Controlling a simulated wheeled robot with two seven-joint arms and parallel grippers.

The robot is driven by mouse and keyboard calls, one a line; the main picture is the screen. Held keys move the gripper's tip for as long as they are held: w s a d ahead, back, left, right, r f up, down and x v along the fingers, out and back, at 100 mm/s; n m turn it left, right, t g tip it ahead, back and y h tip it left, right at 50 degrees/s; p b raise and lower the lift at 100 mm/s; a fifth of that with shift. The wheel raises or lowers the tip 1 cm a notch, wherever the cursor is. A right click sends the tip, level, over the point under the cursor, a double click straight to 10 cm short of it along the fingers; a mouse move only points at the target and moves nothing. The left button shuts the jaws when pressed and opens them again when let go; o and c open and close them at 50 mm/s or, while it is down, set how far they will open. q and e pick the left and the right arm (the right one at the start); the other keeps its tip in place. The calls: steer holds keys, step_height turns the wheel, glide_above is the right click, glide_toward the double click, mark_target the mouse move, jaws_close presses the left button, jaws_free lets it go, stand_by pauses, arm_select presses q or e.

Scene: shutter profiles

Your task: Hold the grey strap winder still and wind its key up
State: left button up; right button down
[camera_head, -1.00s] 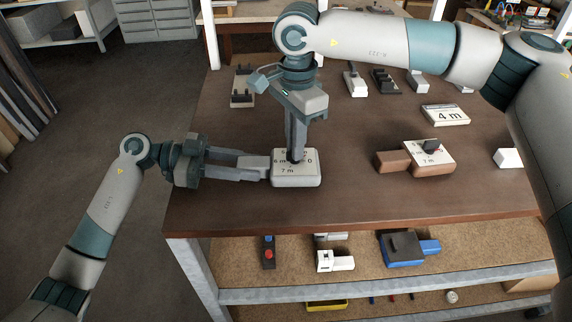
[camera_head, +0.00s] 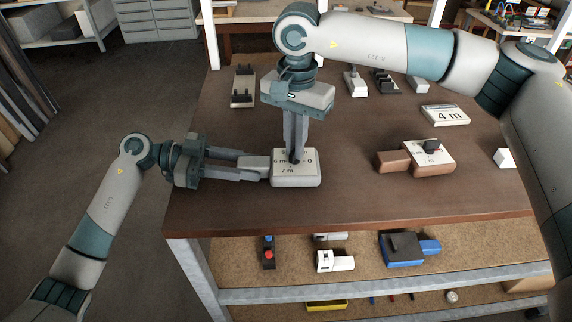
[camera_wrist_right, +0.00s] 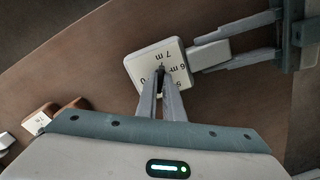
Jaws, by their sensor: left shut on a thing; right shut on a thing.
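The grey strap winder (camera_head: 297,180) lies near the front left of the table, its pale dial face marked 0, 6 m and 7 m. It also shows in the right wrist view (camera_wrist_right: 142,63). My left gripper (camera_head: 258,168) is shut on the winder's grey side arm, from the left. My right gripper (camera_head: 295,157) points straight down over the dial and is shut on the key (camera_wrist_right: 160,72). The key is mostly hidden between the fingertips, so its exact pointing cannot be told.
A white block (camera_head: 505,158) is near the right edge. Several small devices stand at the back. The table between is clear.

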steer(key=c, duration=1.9)
jaws_free()
steer(key=shift+r, duration=3)
arm_select(q)
steer(key=o, duration=1.3)
steer(key=shift+c, duration=0.2)
steer(key=shift+a, duration=0.15)
arm_select(e)
steer(key=shift+r, duration=0.1)
